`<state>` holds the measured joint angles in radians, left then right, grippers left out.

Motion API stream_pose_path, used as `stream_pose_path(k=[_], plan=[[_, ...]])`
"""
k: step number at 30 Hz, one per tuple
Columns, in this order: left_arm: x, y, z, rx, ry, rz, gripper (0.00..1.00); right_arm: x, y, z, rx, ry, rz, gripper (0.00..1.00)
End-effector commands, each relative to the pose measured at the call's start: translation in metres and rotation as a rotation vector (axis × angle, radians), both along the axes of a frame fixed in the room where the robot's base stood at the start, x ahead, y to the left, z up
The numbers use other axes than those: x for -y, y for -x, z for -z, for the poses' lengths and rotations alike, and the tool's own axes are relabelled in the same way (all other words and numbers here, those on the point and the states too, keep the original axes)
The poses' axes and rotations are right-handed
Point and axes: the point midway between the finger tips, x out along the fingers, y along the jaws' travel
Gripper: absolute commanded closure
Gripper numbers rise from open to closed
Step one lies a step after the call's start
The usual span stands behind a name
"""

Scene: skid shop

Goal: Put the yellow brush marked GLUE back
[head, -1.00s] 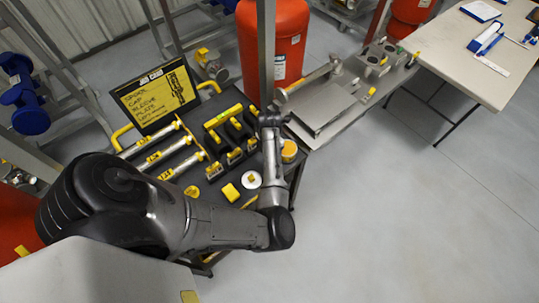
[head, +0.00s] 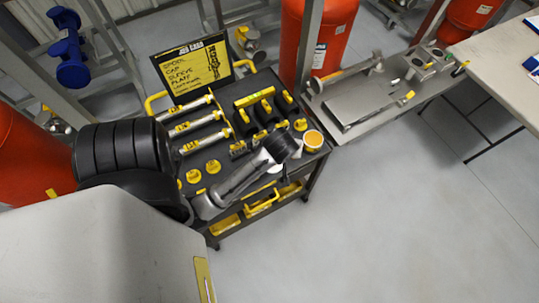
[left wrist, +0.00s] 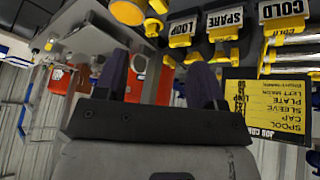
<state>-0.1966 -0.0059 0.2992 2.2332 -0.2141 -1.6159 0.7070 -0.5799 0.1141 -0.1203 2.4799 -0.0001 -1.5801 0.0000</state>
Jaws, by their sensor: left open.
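I cannot make out a brush marked GLUE for certain in either view. A yellow-orange pot (head: 313,139) stands at the cart's right front corner. My left gripper (head: 286,142) is beside the pot, over the cart's right front part; its fingertips are hard to see there. In the left wrist view my left gripper (left wrist: 160,82) has its two dark fingers wide apart with nothing held between them. A yellow round thing (left wrist: 128,12) is at the top of that view, beyond the fingers. My right gripper is not in view.
The dark cart (head: 232,172) holds labelled yellow-ended cylinders (head: 190,127), a yellow bar (head: 254,95) and yellow discs. A job card (head: 190,70) stands behind. A metal bench (head: 345,130) adjoins at right, near a post and red tank (head: 320,40). Open floor lies front right.

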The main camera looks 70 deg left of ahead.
Motion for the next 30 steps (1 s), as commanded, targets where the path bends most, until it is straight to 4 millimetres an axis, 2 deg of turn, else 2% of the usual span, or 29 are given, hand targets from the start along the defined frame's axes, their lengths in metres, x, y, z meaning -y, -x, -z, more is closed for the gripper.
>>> stream_pose_path(k=[1, 3, 6, 9, 12, 17, 30], plan=[[0.026, 0.016, 0.005, -0.058, -0.026, 0.197, 0.37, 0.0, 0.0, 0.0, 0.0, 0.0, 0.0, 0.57], [0.061, 0.035, 0.01, -0.12, -0.044, 0.451, 0.37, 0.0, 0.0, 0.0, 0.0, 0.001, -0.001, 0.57], [0.103, 0.063, 0.015, -0.179, -0.052, 0.75, 0.37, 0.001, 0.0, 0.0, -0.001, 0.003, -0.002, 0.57], [0.134, 0.087, 0.016, -0.21, -0.047, 0.968, 0.37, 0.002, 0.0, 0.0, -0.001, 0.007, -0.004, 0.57], [0.154, 0.104, 0.016, -0.224, -0.04, 1.105, 0.37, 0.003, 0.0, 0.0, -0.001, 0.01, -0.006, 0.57], [0.166, 0.114, 0.015, -0.23, -0.036, 1.192, 0.37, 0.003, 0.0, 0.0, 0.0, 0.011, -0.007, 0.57], [0.166, 0.114, 0.015, -0.23, -0.036, 1.193, 0.37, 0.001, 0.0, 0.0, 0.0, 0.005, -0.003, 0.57]])
